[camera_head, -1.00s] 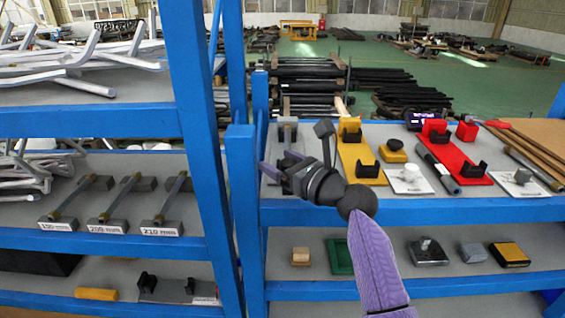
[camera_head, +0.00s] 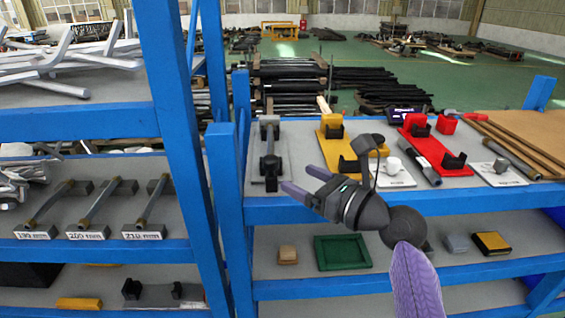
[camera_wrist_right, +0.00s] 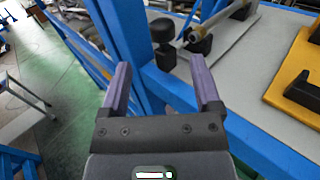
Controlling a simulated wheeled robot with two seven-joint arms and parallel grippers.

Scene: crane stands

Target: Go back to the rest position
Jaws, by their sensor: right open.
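My right gripper (camera_head: 302,180) is in front of the upper shelf of the right rack in the head view. Its two purple fingers are apart with nothing between them. It also shows open and empty in the right wrist view (camera_wrist_right: 160,95), with the blue shelf edge just beyond the fingers. A dark bar on a grey stand (camera_head: 270,152) lies on the shelf just left of the fingertips, apart from them. My left gripper is in neither view.
The blue rack post (camera_head: 222,190) stands left of my gripper. A yellow stand (camera_head: 335,150) and a red stand (camera_head: 430,147) are on the upper shelf (camera_head: 300,208). A green tray (camera_head: 342,252) and a wooden block (camera_head: 287,254) sit on the shelf below. Free floor shows in the wrist view.

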